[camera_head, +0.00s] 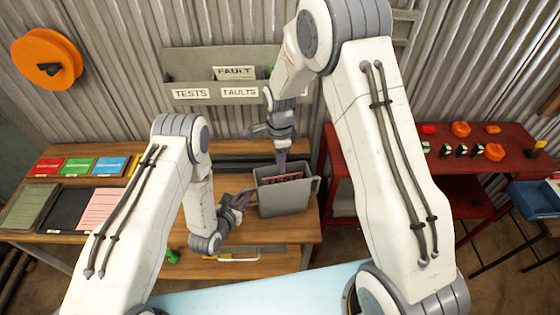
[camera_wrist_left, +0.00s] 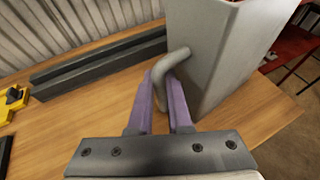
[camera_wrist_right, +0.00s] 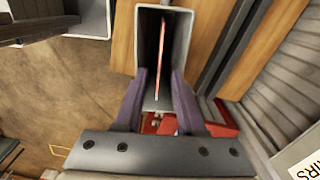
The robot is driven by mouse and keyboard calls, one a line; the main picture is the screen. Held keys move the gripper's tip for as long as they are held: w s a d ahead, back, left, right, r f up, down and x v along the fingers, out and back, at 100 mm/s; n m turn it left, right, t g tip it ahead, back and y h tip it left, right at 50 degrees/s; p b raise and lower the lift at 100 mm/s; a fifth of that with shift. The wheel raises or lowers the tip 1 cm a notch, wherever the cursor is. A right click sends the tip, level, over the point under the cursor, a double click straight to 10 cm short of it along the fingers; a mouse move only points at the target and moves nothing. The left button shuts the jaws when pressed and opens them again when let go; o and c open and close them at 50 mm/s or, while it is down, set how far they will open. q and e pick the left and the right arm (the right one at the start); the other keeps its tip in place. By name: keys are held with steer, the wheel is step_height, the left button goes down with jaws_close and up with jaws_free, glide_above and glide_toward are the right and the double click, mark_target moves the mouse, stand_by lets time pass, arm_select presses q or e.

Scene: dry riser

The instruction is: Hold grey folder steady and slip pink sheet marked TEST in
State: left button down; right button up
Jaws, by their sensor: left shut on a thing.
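The grey folder (camera_head: 284,201) stands upright on the wooden bench, an open-topped box with a looped handle on each side. The pink sheet marked TEST (camera_head: 284,180) stands inside it, its upper part showing at the mouth. From above, in the right wrist view, the sheet (camera_wrist_right: 166,50) is a thin red edge between the folder's walls. My left gripper (camera_head: 243,199) is shut on the folder's left handle (camera_wrist_left: 168,68). My right gripper (camera_head: 281,162) is over the folder's mouth, its fingers apart on either side of the sheet's edge with gaps showing.
A wall rack (camera_head: 191,94) labelled TESTS and FAULTS hangs behind the bench, with a FAULT card in it. Coloured cards, a dark tray and a pale pink sheet (camera_head: 101,207) lie at the bench's left. A red table (camera_head: 350,162) stands at the right.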

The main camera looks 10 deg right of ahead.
steer(key=shift+r, duration=0.15)
step_height(320, 180, up, 12)
stand_by(0.4)
stand_by(0.3)
arm_select(q)
steer(key=c, duration=0.8)
jaws_free()
steer(key=shift+o, duration=0.2)
